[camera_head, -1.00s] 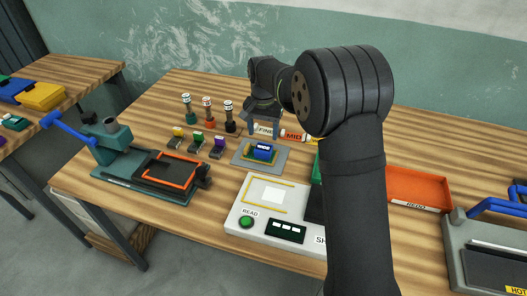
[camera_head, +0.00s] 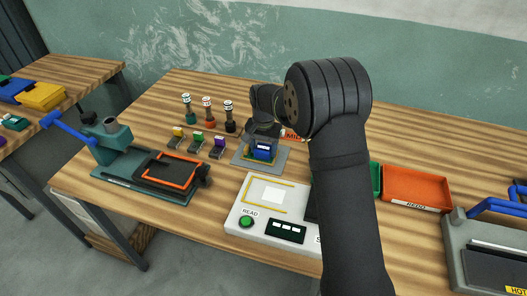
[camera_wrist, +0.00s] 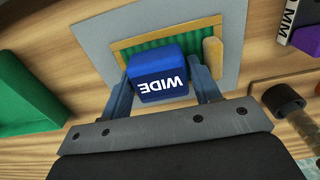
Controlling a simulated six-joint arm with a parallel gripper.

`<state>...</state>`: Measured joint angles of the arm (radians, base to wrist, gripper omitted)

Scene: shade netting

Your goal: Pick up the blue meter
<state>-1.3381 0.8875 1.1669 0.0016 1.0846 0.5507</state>
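The blue meter (camera_head: 263,153) sits on a grey plate (camera_head: 243,158) in the middle of the table. In the wrist view the blue meter (camera_wrist: 160,80) is a blue block marked "WIDE", above a green, wood-edged patch on the grey plate (camera_wrist: 100,40). My gripper (camera_head: 263,146) is down over it. In the wrist view the two fingers of my gripper (camera_wrist: 162,72) stand one on each side of the block, very close to its sides. I see no clear grip on it. The arm hides part of the table behind.
Small yellow, green and purple blocks (camera_head: 197,143) and several upright stamp-like tools (camera_head: 207,108) stand to the left. A white reader unit (camera_head: 238,213) lies in front. An orange tray (camera_head: 415,184) and part of a green tray (camera_head: 375,178) are to the right. A teal press (camera_head: 112,140) stands at left.

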